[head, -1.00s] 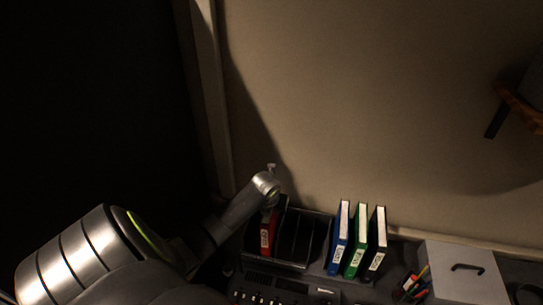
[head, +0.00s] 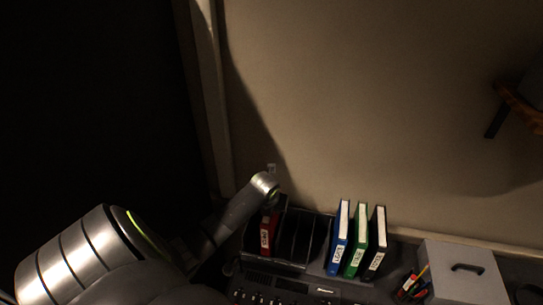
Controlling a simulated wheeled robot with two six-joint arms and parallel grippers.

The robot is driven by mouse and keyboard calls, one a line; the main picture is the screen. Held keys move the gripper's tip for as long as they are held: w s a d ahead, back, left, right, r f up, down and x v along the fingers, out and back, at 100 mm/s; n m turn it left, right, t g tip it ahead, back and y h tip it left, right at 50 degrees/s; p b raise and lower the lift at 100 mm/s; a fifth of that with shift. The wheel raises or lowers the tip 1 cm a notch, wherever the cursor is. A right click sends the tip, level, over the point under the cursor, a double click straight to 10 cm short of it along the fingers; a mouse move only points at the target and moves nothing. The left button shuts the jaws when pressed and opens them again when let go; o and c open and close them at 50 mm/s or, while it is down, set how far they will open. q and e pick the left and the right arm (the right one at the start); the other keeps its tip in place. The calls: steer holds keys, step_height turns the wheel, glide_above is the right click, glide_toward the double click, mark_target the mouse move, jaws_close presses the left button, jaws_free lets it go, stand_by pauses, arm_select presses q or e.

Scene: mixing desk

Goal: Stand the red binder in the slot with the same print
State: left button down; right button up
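The red binder (head: 266,236) stands upright in the left part of a dark slotted rack (head: 313,243), with a white label on its spine. My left arm comes in from the left and its end link is just above and behind the red binder. The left gripper's fingers are hidden behind the arm and the binder, so I cannot see whether they touch it. The other rack slots to the right look empty. Slot prints are too dark and small to read. My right gripper is not in the picture.
A blue binder (head: 338,240), a green binder (head: 355,254) and a black binder (head: 376,246) stand right of the rack. Pens (head: 411,286) and a grey box with a handle (head: 462,276) are further right. A mixing desk (head: 283,284) lies in front; a wall is behind.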

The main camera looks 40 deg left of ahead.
arm_select(q)
steer(key=shift+f, duration=0.25)
stand_by(0.4)
steer(key=c, duration=1)
jaws_free()
steer(key=shift+c, duration=0.2)
steer(key=b+v, duration=0.3)
steer(key=v, duration=1.4)
steer(key=shift+s+r, duration=0.15)
steer(key=shift+s, duration=0.05)
steer(key=shift+d, duration=0.1)
